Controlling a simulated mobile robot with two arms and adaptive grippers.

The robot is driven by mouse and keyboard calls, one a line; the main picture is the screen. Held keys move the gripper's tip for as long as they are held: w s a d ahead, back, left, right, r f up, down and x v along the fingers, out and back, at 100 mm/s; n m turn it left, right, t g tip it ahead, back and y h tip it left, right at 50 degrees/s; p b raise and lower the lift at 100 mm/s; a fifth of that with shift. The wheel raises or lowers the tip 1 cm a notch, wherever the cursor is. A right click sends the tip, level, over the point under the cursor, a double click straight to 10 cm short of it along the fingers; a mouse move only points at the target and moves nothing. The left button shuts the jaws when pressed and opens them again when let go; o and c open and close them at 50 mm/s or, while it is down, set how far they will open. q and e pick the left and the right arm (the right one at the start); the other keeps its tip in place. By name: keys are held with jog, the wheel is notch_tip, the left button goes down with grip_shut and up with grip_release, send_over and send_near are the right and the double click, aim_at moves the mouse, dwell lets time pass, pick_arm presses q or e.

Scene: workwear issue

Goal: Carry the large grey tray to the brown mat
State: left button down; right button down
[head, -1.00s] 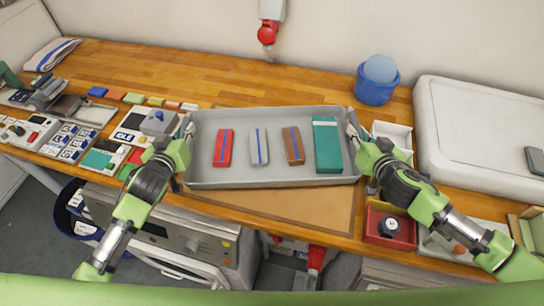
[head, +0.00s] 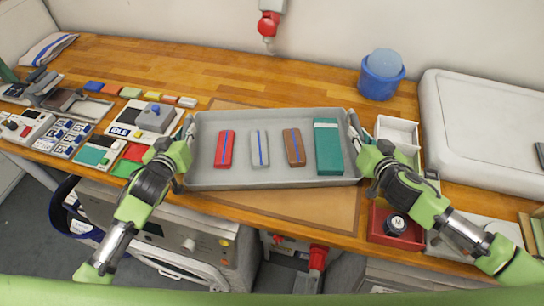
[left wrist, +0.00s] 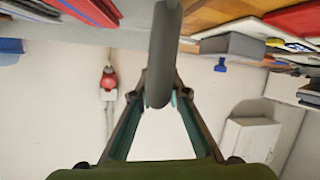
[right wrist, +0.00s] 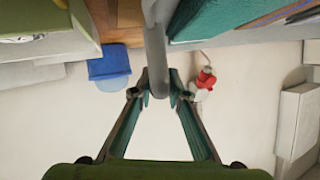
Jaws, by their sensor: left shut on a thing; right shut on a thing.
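The large grey tray (head: 275,178) is in the middle of the head view, level, over the brown mat (head: 290,209). Strips of the mat show past the tray's near and far sides; the rest is hidden. I cannot tell whether the tray touches the mat. In the tray lie a red packet (head: 225,149), a light grey packet (head: 260,148), a brown packet (head: 294,147) and a larger teal box (head: 328,148). My left gripper (head: 186,137) is shut on the tray's left end. My right gripper (head: 357,138) is shut on its right end.
A blue bucket (head: 381,83) stands behind on the right, near a large pale case (head: 490,125). White bins (head: 398,130) and a red bin (head: 396,229) are beside my right arm. Devices and the IDLE sign (head: 122,132) crowd the left.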

pick_arm(q)
jog(key=shift+f, duration=0.3)
pick_arm(e)
jog(key=shift+f, duration=0.3)
pick_arm(q)
jog(key=c, duration=2.3)
grip_release()
jog(key=shift+f, duration=0.1)
pick_arm(e)
jog(key=c, duration=2.3)
grip_release()
pick_arm(q)
jog(key=o, duration=0.3)
pick_arm(e)
jog(key=o, duration=0.3)
pick_arm(q)
jog(key=shift+o, duration=0.2)
jog(key=shift+s, duration=0.1)
pick_arm(e)
jog(key=shift+o, duration=0.2)
jog(key=shift+s, duration=0.1)
pick_arm(q)
jog(key=v, duration=1.2)
pick_arm(e)
jog(key=v, duration=1.2)
jog(key=shift+f, duration=0.1)
